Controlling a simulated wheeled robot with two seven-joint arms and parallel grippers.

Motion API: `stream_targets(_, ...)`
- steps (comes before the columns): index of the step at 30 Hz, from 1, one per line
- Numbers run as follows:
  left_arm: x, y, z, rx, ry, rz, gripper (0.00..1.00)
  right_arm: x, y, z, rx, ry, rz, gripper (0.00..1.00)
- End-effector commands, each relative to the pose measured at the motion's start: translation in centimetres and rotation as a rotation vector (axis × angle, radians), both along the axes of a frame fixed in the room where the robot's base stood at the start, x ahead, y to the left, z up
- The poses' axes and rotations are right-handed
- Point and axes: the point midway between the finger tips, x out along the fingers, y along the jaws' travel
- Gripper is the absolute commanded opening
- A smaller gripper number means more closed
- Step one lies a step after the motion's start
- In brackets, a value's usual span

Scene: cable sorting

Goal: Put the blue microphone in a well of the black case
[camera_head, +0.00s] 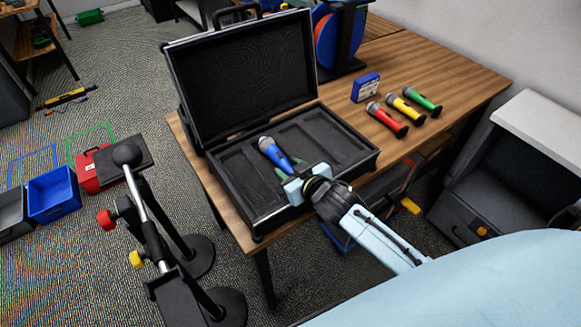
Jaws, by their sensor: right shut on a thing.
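The blue microphone (273,152) has a grey head and a blue body, with its head pointing to the upper left. My right gripper (288,167) reaches in from the lower right and is shut on its lower blue end. The open black case (333,117) stands on the wooden table with its lid raised at the back and several long wells in its foam. My left gripper is not in view.
A red microphone (387,119), a yellow one (407,109) and a green one (424,101) lie right of the case, near a small blue box (365,87). A cable reel (337,38) stands behind. A black stand (157,240) is on the floor at the left.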

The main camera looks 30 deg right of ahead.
Motion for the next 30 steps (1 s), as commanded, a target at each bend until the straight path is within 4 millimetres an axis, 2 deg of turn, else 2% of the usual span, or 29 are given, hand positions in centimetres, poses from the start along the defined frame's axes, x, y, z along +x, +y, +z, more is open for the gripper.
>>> stream_targets(2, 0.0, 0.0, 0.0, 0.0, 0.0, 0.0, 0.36, 0.0, 0.0, 0.1, 0.0, -0.003, 0.0, 0.03)
stream_targets(3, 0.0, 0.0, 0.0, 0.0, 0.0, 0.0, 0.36, 0.0, 0.0, 0.0, 0.0, 0.0, 0.0, 0.4)
stream_targets(8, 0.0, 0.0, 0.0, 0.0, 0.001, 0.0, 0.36, 0.0, 0.0, 0.0, 0.0, 0.0, 0.001, 0.61)
stream_targets(22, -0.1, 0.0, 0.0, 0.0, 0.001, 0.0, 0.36, -0.1, 0.4, -0.1, 0.006, 0.001, 0.006, 0.61)
stream_targets(27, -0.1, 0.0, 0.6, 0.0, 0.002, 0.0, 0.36, -0.1, 0.4, 1.4, 0.007, -0.002, 0.008, 0.61)
stream_targets(30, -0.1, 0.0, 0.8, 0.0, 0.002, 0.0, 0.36, -1.7, 0.3, 1.8, 0.008, 0.0, 0.008, 0.61)
